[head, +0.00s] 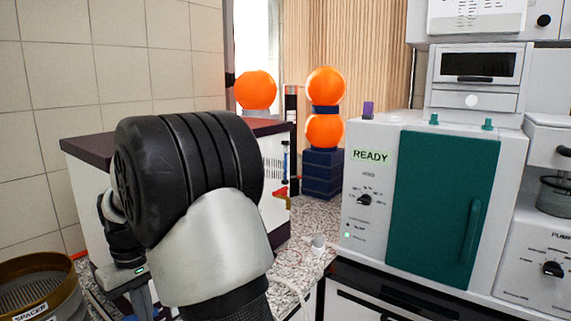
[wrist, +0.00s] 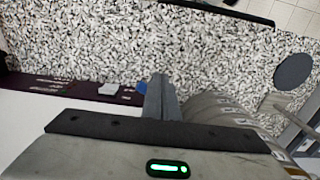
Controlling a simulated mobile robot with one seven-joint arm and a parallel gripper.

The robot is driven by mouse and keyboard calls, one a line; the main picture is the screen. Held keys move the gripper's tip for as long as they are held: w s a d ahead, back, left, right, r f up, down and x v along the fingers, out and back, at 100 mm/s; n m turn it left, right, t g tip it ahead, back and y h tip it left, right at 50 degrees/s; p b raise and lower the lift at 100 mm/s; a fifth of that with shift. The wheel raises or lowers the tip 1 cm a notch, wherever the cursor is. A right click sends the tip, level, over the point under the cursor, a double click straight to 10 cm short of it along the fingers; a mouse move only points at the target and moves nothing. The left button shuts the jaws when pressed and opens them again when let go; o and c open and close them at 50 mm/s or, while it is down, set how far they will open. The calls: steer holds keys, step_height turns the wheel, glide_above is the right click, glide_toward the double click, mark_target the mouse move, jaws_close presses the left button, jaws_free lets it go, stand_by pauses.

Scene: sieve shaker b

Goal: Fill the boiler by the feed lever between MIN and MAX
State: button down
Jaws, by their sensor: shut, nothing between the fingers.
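A white cabinet with a dark maroon top (head: 85,146) stands behind my arm in the head view; it may be the boiler. On its right side are a scale of dark lines (head: 272,168), a thin upright blue-marked tube (head: 285,160) and a small red-orange part (head: 281,191), possibly the feed lever. MIN and MAX marks are not readable, and my arm hides much of the front. My gripper (wrist: 160,92) is shut and empty in the wrist view, above the speckled counter (wrist: 200,50). A small blue part (wrist: 142,87) shows just left of the fingertips; whether they touch is unclear.
A teal-doored unit labelled READY (head: 370,155) stands at right. Orange spheres on a dark blue base (head: 322,170) stand behind. A brass ring marked SPACER (head: 35,305) is at lower left. Ribbed round metal (wrist: 215,108) lies right of my fingers. Some counter is clear.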

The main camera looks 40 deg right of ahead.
steer(key=shift+w+d, duration=0.1)
steer(key=shift+w, duration=0.3)
steer(key=shift+w+r+p, duration=0.1)
steer(key=shift+w+p, duration=0.35)
steer(key=shift+p, duration=0.1)
step_height(320, 180, up, 7)
steer(key=s+p, duration=0.1)
steer(key=p, duration=0.4)
steer(key=shift+s+d, duration=0.1)
